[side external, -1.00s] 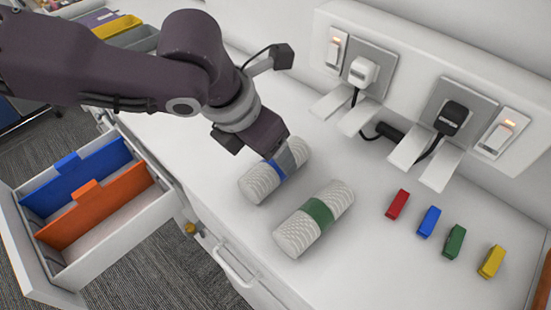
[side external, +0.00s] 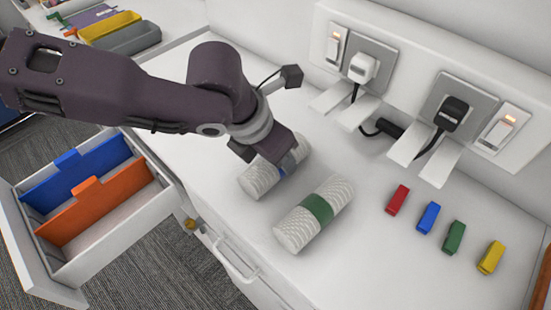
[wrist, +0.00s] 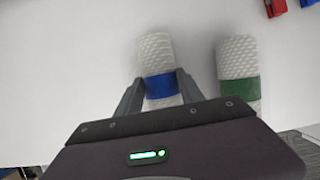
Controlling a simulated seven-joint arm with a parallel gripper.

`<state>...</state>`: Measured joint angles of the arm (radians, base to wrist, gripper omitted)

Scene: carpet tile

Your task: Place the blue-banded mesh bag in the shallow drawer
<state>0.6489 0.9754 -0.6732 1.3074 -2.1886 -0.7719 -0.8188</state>
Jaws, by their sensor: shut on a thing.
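The blue-banded mesh bag (side external: 258,181) is a white textured roll lying on the white counter. My gripper (side external: 285,168) is over its middle and hides most of the blue band in the side view. In the wrist view, my gripper (wrist: 160,84) has one finger on each side of the blue band (wrist: 161,86) and is shut on the bag. An open white drawer (side external: 110,246) at the left holds a blue and an orange divider. A closed drawer front with a handle (side external: 232,262) is below the counter edge; I cannot tell which drawer is the shallow one.
A green-banded mesh bag (side external: 314,214) lies close to the right. Red (side external: 397,199), blue (side external: 428,218), green (side external: 453,237) and yellow (side external: 490,257) small blocks lie farther right. Plugs and switches (side external: 450,118) line the back panel. The counter left of the bag is clear.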

